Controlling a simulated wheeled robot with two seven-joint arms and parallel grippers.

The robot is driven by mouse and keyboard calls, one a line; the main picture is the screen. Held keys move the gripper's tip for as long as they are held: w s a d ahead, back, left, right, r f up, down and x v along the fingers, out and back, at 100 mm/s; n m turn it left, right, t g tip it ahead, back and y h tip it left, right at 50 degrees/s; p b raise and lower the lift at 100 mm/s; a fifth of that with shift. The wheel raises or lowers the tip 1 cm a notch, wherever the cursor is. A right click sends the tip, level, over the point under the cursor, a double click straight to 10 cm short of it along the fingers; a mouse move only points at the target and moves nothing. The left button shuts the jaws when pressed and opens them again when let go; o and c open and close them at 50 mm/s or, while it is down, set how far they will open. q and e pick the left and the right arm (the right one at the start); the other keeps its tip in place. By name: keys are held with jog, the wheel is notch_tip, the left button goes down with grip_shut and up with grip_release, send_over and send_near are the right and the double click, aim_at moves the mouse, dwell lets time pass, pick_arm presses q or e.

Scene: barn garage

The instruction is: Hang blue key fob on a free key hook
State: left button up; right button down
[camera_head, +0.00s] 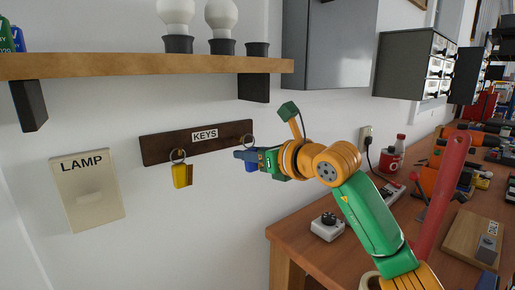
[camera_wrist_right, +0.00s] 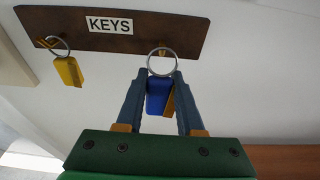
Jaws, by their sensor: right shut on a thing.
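The blue key fob (camera_wrist_right: 157,97) is between the fingers of my right gripper (camera_wrist_right: 160,76), which is shut on it. In the head view the gripper (camera_head: 240,155) is at the right end of the dark wooden KEYS board (camera_head: 160,149), and part of the blue fob (camera_head: 250,167) shows below the fingers. The fob's metal ring (camera_wrist_right: 161,62) stands above the fingertips and overlaps the right hook (camera_wrist_right: 162,50); I cannot tell if it is around the hook. A yellow key fob (camera_head: 181,177) hangs on the left hook; it also shows in the wrist view (camera_wrist_right: 68,71). My left gripper is not in view.
A wooden shelf (camera_head: 130,66) with bulbs in dark holders is above the board. A LAMP switch plate (camera_head: 88,195) is on the wall at left.

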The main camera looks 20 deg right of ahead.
jog(key=shift+f+p+x, duration=0.1)
jog(key=shift+p+x, duration=0.4)
jog(key=shift+x, duration=0.55)
jog(key=shift+f+p+x, duration=0.15)
jog(key=shift+p+x, duration=0.3)
jog(key=shift+x, duration=0.65)
jog(key=shift+c, duration=2.3)
grip_release()
jog(key=shift+s, duration=0.1)
